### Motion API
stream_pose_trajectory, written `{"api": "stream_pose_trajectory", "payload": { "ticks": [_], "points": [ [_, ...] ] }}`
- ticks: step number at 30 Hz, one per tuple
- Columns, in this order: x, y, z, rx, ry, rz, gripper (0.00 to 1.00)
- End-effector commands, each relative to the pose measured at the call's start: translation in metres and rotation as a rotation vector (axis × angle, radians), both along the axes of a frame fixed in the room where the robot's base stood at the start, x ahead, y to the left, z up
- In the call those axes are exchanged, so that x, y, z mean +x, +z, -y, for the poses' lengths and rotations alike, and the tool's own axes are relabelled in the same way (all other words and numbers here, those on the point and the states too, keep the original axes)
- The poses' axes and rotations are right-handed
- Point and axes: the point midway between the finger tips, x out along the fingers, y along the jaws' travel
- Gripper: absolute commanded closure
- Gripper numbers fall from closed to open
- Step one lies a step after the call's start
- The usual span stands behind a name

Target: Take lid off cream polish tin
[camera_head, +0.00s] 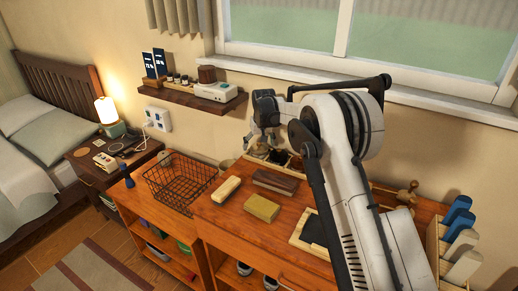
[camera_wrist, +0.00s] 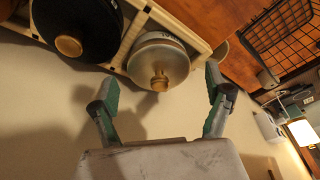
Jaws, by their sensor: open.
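My gripper (camera_wrist: 162,80) is open, with one green-and-grey finger on each side of the pale tin's knob and nothing held. In the head view, my gripper (camera_head: 266,112) is above the back of the wooden bench, over the tray, which is partly hidden.
A wire basket (camera_head: 180,182) stands left of the tray. Brushes (camera_head: 228,188) and a yellow block (camera_head: 261,208) lie in front on the bench. A wall shelf (camera_head: 190,96) is at upper left.

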Motion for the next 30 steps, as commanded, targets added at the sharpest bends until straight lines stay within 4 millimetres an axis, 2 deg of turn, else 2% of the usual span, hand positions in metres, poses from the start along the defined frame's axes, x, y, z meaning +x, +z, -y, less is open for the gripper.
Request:
{"api": "stream_pose_trajectory", "payload": {
  "ticks": [5, 14, 24, 30],
  "points": [
    [0.0, 0.0, 0.0, 0.0, 0.0, 0.0, 0.17],
    [0.0, 0.0, 0.0, 0.0, 0.0, 0.0, 0.55],
    [0.0, 0.002, 0.0, 0.0, 0.0, 0.0, 0.55],
    [0.0, 0.018, 0.0, 0.0, 0.0, 0.0, 0.55]
  ]
}}
